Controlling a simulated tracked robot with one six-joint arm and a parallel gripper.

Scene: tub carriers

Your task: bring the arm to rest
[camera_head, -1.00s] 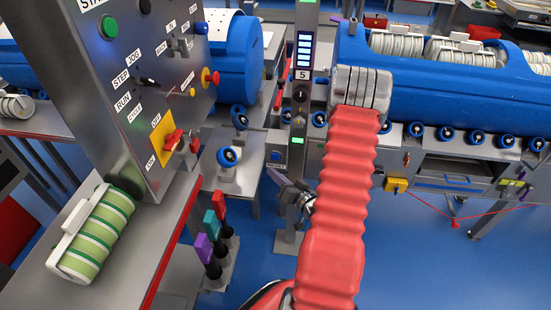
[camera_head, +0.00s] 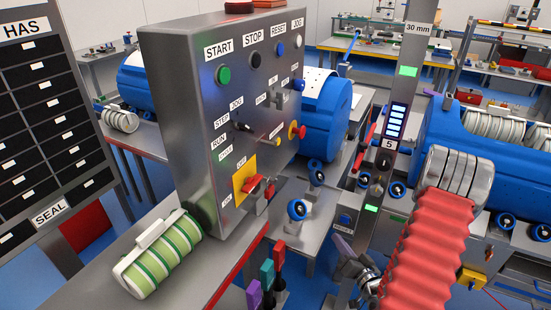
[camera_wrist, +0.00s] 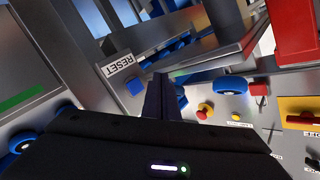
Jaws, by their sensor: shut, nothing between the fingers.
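My arm, in a ribbed red sleeve (camera_head: 432,245), rises at the right of the head view. Ringed metal shows at its upper end. In the wrist view the dark fingers of my gripper (camera_wrist: 160,88) are together, with nothing between them. They are in front of a grey machine panel with a RESET label (camera_wrist: 118,64) and a blue button (camera_wrist: 135,86). I cannot tell whether the fingertips touch anything. In the head view my gripper is hard to make out beside the sleeve.
A grey control box (camera_head: 232,110) with buttons and a red-yellow switch stands at centre left. A green-striped carrier (camera_head: 165,255) lies on the bench before it. A grey post (camera_head: 400,110) stands close to my arm. Blue machines (camera_head: 325,120) stand behind. A black label board (camera_head: 45,130) is at left.

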